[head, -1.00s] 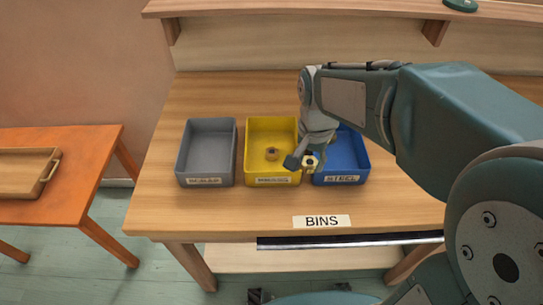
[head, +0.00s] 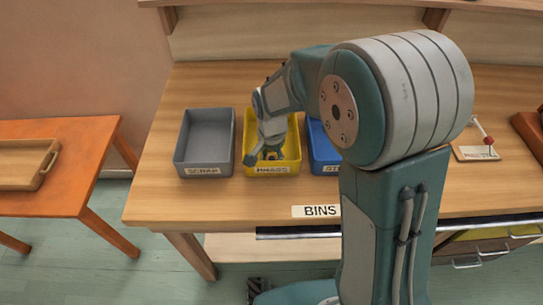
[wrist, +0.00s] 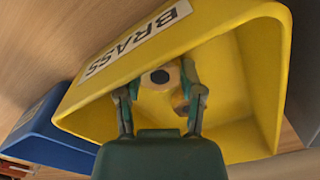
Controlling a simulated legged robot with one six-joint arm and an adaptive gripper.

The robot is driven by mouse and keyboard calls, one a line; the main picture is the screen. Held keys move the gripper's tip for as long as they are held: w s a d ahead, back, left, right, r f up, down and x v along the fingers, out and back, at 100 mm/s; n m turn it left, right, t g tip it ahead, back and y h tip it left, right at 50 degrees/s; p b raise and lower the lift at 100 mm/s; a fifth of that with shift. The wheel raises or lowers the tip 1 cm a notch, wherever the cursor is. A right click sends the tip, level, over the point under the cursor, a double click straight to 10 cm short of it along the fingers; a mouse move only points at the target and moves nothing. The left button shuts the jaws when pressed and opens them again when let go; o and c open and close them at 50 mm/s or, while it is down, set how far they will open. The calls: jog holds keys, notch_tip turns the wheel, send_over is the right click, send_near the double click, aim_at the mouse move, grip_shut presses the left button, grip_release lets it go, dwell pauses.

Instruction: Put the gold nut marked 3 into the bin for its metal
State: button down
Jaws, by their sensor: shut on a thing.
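The yellow bin labelled BRASS (head: 292,165) stands on the bench and fills much of the wrist view (wrist: 262,60). My gripper (head: 263,153) reaches down inside it. In the wrist view my gripper (wrist: 160,84) is shut on the gold nut (wrist: 160,88), whose dark hole faces the camera. No mark 3 is readable on it. Part of another brownish nut (wrist: 181,100) shows behind the right finger, lower in the bin. Whether the held nut touches the bin floor I cannot tell.
The grey SCRAP bin (head: 205,172) is left of the yellow bin. The blue bin (head: 318,160), partly hidden by my arm, is close on its right. A small labelled board (head: 476,154) with a red-tipped stick lies farther right. An orange table (head: 85,140) stands left.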

aim_at(271, 159)
jog(key=shift+c, duration=1.1)
grip_release()
notch_tip(271, 159, up, 12)
jog(key=f, duration=0.1)
jog(key=s+d+r+n+t, duration=0.2)
jog(key=s+d, duration=0.4)
jog(key=s, duration=0.3)
jog(key=s+d+r+n+t, duration=0.3)
jog(key=s+d+r, duration=0.3)
jog(key=s, duration=0.4)
jog(key=shift+d+n+t, duration=0.2)
jog(key=shift+n+t, duration=0.1)
jog(key=shift+n, duration=0.4)
jog(key=shift+w+r, duration=0.1)
jog(key=shift+r, duration=0.05)
